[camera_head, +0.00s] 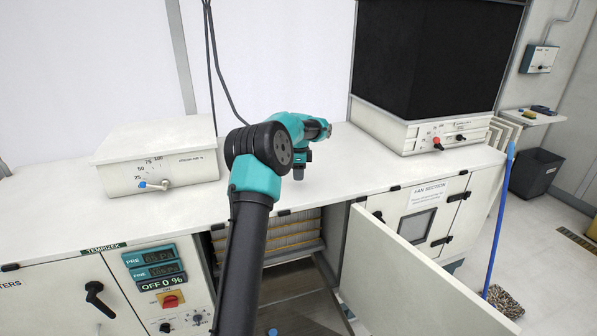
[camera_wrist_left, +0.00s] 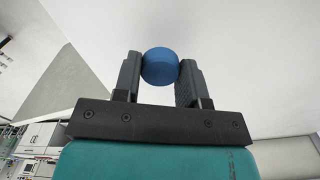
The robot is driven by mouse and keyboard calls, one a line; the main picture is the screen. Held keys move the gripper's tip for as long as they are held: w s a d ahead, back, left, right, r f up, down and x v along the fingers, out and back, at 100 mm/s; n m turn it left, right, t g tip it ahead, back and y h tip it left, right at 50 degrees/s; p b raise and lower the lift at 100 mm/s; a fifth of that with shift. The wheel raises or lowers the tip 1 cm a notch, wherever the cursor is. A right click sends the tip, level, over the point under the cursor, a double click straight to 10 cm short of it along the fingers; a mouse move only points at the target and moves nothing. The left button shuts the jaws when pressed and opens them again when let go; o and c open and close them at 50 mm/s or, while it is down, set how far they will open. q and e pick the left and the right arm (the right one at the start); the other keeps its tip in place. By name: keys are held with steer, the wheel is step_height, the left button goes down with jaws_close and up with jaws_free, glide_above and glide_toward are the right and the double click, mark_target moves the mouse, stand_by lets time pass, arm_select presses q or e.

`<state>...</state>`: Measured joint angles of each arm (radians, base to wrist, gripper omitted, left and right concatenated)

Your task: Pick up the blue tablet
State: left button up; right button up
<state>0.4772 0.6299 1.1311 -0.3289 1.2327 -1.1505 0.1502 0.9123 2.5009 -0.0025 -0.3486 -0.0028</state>
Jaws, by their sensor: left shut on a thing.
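The blue tablet (camera_wrist_left: 160,63) is a smooth, rounded blue piece in the left wrist view. It sits between the tips of my left gripper (camera_wrist_left: 160,76), which is shut on it with one dark finger on each side. Only pale, blurred surfaces show behind the tablet. In the head view my left arm reaches up over the white counter (camera_head: 340,165), and its wrist is above the counter's middle. The fingertips and the held tablet cannot be made out there. My right gripper is in neither view.
A white box with a dial (camera_head: 160,160) stands on the counter at left. A larger unit with a black top (camera_head: 425,130) stands at right. A cabinet door (camera_head: 415,275) hangs open below the counter. A small blue spot (camera_head: 272,332) shows at the bottom edge.

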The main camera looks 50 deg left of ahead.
arm_select(q)
steer(key=s+d+r, duration=0.1)
steer(key=s+d, duration=0.8)
steer(key=d, duration=0.1)
steer(key=shift+r, duration=0.15)
stand_by(0.5)
